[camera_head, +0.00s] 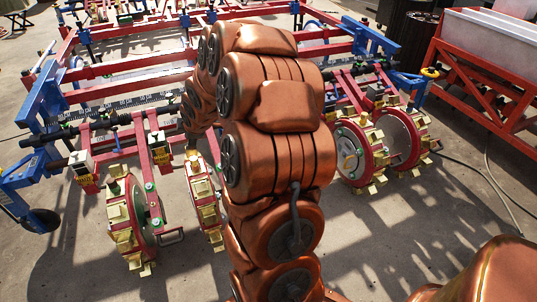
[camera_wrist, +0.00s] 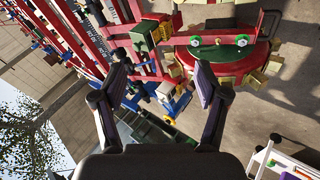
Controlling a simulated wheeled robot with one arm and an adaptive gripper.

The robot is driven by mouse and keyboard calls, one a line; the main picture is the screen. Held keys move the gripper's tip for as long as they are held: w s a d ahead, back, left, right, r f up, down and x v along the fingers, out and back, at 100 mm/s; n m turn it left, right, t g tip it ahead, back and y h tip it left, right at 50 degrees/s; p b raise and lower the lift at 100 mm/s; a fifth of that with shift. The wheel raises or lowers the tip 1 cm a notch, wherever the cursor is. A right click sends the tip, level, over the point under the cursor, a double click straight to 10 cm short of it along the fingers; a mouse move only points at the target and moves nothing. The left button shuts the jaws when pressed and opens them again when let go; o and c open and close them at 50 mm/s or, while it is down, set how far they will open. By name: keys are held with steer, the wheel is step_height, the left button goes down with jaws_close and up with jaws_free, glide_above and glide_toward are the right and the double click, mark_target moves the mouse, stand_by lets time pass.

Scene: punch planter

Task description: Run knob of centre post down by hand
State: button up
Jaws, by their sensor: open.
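The planter frame (camera_head: 120,65), red with blue end brackets, fills the back left of the head view. I cannot pick out the centre post or its knob with certainty; my copper arm covers the middle of the planter. In the wrist view, my gripper (camera_wrist: 160,85) is open, its two dark fingers wide apart with nothing held. Beyond and between the fingertips is a blue and yellow part (camera_wrist: 172,98), apparently some way off. A red punch wheel (camera_wrist: 218,50) with green fittings lies beyond the right finger. My gripper is hidden behind the arm in the head view.
Punch wheels with brass blocks stand at front left (camera_head: 130,225) and right (camera_head: 405,140). A red cart (camera_head: 475,75) with a pale bin is at the right. A cable (camera_head: 500,190) lies on the floor there. The concrete floor (camera_head: 400,225) at front right is mostly clear.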

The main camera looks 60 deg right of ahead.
steer(key=w+d+f+n+t+h+b, duration=0.1)
steer(key=d+f+n+t+h+b, duration=0.3)
steer(key=d+f+b, duration=1.2)
steer(key=s+d+f+n+t+h+b, duration=0.2)
steer(key=s+d+f, duration=0.4)
steer(key=d, duration=0.4)
steer(key=s+d+f+n+t+h+b, duration=0.1)
steer(key=s+d+f+n+b, duration=0.2)
steer(key=d+f, duration=0.55)
steer(key=shift+s+d+r+b+x, duration=0.15)
steer(key=shift+b+x, duration=0.25)
steer(key=shift+x, duration=0.75)
steer(key=shift+s+d+b+x, duration=0.15)
steer(key=shift+b+x, duration=0.25)
steer(key=shift+x, duration=0.75)
steer(key=shift+s+d+r+b+x, duration=0.1)
steer(key=shift+d+b+x, duration=0.25)
steer(key=shift+x, duration=0.8)
steer(key=shift+a, duration=0.1)
steer(key=c, duration=1.2)
